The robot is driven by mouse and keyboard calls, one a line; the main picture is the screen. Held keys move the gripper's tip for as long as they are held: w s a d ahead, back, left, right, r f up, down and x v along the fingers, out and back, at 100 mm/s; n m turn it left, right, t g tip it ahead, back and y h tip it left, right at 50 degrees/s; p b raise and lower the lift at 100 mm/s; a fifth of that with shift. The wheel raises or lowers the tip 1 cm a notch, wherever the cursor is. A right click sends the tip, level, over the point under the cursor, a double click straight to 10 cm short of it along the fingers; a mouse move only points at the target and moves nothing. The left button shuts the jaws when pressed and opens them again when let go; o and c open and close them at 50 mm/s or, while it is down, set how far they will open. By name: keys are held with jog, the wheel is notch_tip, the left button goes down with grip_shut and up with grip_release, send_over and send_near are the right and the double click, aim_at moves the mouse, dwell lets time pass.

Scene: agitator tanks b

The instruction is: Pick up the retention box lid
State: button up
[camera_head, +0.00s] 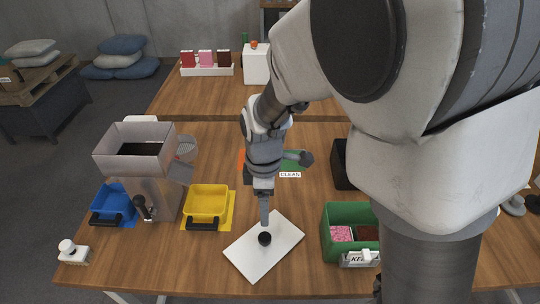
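The retention box lid (247,263) looks to be the white flat plate with a round black knob (264,239) at its middle. It lies at an angle on the wooden table near the front edge. My gripper (264,224) points down from above, its fingertips right at or just behind the knob. The fingers show edge-on as one narrow grey strip, so their opening and any contact with the knob cannot be told. A green open box (333,257) to the right holds pink and brown pieces and has a partly hidden white label.
A yellow tray (207,201), a blue tray (113,203) and a grey hopper machine (136,148) stand on the left. A small white device (73,252) sits at the front left corner. A dark box (343,165) stands behind the green box. My arm hides much of the right side.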

send_over(265, 237)
jog(key=f, duration=0.9)
jog(key=shift+w+b, duration=0.25)
jog(key=shift+b, duration=0.05)
jog(key=shift+s+f, duration=0.2)
jog(key=shift+f, duration=2.5)
grip_shut()
